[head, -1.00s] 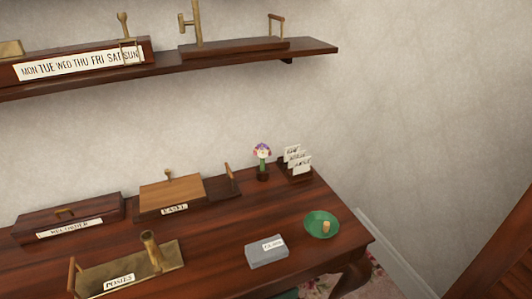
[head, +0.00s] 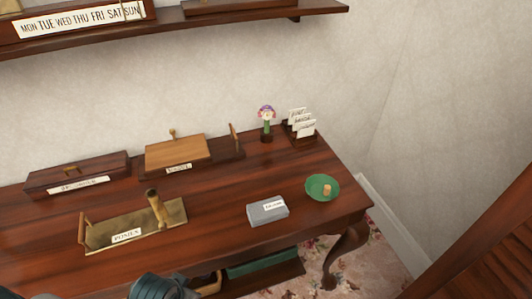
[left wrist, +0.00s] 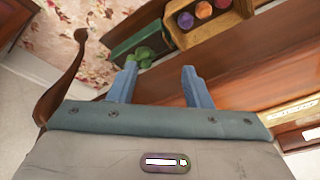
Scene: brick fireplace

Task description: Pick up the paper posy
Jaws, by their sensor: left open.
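The paper posy (head: 267,120), with a purple, white and pink head on a green stem, stands upright in a small dark holder at the back right of the desk in the head view. My left gripper (left wrist: 157,84) is open and empty in the left wrist view, its two blue fingers apart. Part of my left arm shows at the bottom edge of the head view, well in front of the posy and apart from it. The posy cannot be made out in the left wrist view. My right gripper is out of view.
A card rack (head: 301,123) stands right beside the posy. A green dish (head: 313,192), grey box (head: 268,213), brass "POSIES" tray (head: 103,238) and wooden easel box (head: 176,151) are on the desk. In the left wrist view, a wooden box (left wrist: 243,32) holds coloured balls.

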